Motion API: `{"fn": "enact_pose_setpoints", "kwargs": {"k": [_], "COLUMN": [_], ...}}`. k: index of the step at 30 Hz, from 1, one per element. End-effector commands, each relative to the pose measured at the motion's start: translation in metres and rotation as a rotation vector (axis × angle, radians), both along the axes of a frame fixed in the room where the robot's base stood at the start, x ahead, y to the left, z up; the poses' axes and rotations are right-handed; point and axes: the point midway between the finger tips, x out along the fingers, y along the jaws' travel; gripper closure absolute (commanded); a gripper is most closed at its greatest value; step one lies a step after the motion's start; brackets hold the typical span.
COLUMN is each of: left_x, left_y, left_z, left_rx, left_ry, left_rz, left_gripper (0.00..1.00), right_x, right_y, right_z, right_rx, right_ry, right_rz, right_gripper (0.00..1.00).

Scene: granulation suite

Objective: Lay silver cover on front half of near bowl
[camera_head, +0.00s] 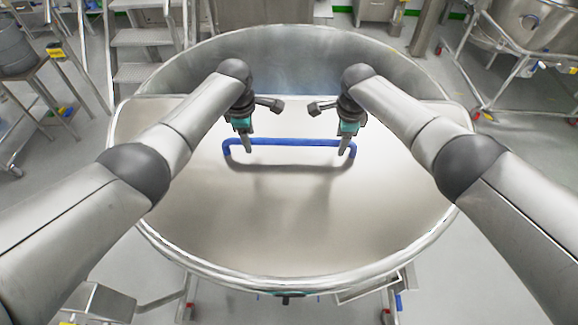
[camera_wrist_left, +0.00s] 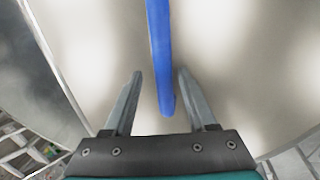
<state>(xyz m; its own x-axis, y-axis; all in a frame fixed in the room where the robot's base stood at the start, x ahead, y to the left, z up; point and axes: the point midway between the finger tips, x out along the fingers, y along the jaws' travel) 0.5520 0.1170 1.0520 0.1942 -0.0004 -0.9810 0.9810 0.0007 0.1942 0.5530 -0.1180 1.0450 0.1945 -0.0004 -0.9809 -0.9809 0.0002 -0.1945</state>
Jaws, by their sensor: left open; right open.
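The silver cover (camera_head: 290,215) lies over the front half of the near bowl (camera_head: 300,60), its straight edge running across the bowl's middle. The back half of the bowl is uncovered. A blue bar handle (camera_head: 290,141) stands on the cover near the straight edge. My left gripper (camera_head: 247,147) is open at the handle's left end. In the left wrist view, the blue handle (camera_wrist_left: 159,50) passes between the open fingers of the left gripper (camera_wrist_left: 160,78), with gaps on both sides. My right gripper (camera_head: 346,147) is open at the handle's right end; its exact finger contact is unclear.
Metal steps (camera_head: 145,45) stand behind the bowl at the left. A table with a grey container (camera_head: 14,50) is at the far left. Another steel vessel (camera_head: 530,20) on a wheeled frame stands at the back right. Grey floor is open between them.

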Motion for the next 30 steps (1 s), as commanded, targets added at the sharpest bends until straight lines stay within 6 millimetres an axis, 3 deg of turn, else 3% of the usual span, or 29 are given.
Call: {"fn": "enact_pose_setpoints", "kwargs": {"k": [21,30], "left_x": [-0.018,-0.022], "left_y": [0.000,0.001], "left_z": [0.095,0.111], "left_rx": [0.000,0.002], "left_ry": [-0.003,-0.001], "left_rz": [0.001,0.001], "left_gripper": [0.43,0.43], "right_x": [0.000,0.000], "right_y": [0.000,0.001], "right_z": [0.000,0.003], "right_rx": [0.000,0.002], "right_ry": [0.000,-0.001], "right_rz": [0.000,0.001], "right_gripper": [0.43,0.43]}}
